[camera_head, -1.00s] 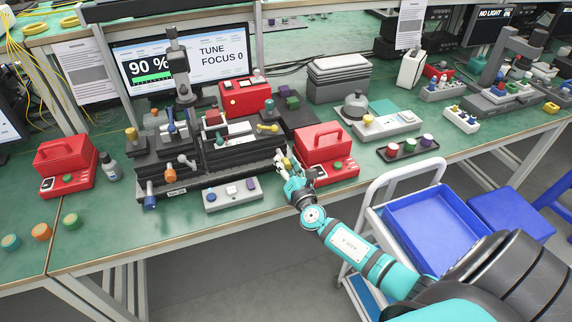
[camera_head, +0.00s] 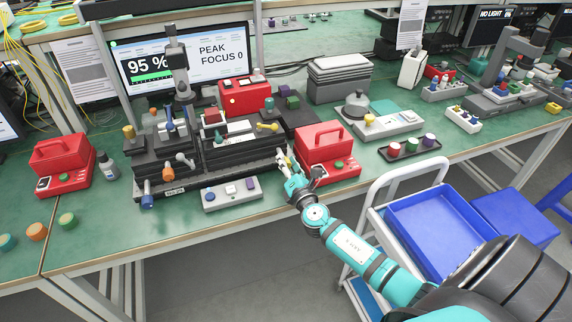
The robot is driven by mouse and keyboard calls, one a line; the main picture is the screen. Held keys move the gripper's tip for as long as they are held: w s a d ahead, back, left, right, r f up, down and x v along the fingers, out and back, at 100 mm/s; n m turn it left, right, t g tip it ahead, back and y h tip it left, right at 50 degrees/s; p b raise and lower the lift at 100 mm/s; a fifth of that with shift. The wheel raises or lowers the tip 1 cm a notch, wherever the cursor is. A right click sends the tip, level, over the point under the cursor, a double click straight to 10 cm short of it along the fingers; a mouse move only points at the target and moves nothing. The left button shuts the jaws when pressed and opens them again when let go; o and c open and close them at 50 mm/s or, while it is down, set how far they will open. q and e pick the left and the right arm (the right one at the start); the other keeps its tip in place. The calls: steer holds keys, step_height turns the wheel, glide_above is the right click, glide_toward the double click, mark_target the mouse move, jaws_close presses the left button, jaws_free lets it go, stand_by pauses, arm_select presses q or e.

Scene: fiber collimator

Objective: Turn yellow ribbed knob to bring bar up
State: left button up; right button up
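My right gripper (camera_head: 285,165) is at the right end of the black stage assembly (camera_head: 240,157), beside the red case. Its fingertips are at a small pale yellowish knob there, mostly hidden by the fingers; the ribs and the finger gap are too small to make out. Another yellow knob (camera_head: 129,131) stands on the left stage, and a yellow-handled lever (camera_head: 267,127) lies on top of the right stage. The monitor (camera_head: 180,60) reads "95 %", "PEAK" and "FOCUS 0", with a green bar below the number. My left gripper is not in view.
A red case (camera_head: 327,155) stands close to the right of the gripper. A grey button box (camera_head: 231,193) lies in front of the stages. A second red case (camera_head: 62,165) and loose round knobs are at the left.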

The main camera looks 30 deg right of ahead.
steer(key=o, duration=0.4)
steer(key=v, duration=1.2)
stand_by(1.3)
